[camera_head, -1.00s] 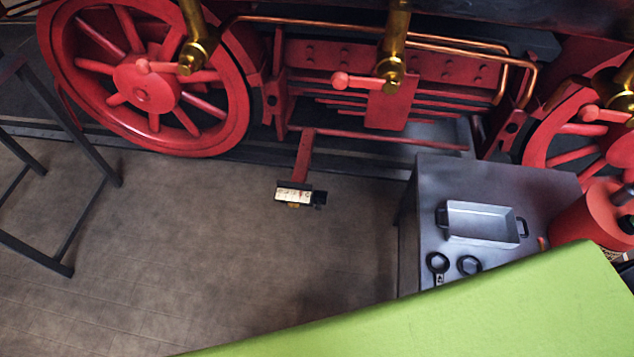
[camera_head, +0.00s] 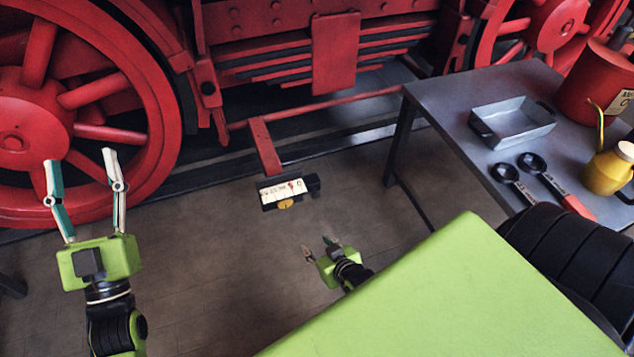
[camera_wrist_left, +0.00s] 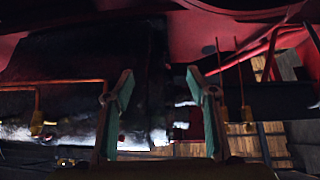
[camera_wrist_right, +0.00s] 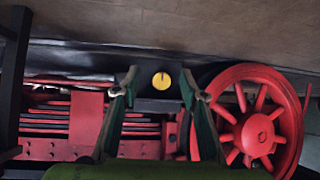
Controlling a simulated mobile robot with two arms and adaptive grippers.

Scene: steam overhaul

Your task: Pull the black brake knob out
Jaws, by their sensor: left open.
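A small black box with a white printed scale (camera_head: 283,191) hangs at the end of a red bar below the locomotive. A black knob-like part (camera_head: 313,184) sticks out of its right side, and a yellow disc (camera_head: 286,204) is at its underside. The yellow disc also shows in the right wrist view (camera_wrist_right: 161,81), between the fingertips but farther off. My right gripper (camera_head: 318,245) is open and empty, below and right of the box, apart from it. My left gripper (camera_head: 82,160) is open and empty, in front of the left red wheel. The left wrist view shows no knob clearly.
A grey table (camera_head: 440,98) at the right holds a metal tray (camera_head: 515,125), two black ladle-like tools, a red container (camera_head: 597,90) and a yellow oil can (camera_head: 607,170). Its legs stand right of the box. The left red wheel (camera_head: 90,100) is close behind my left gripper.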

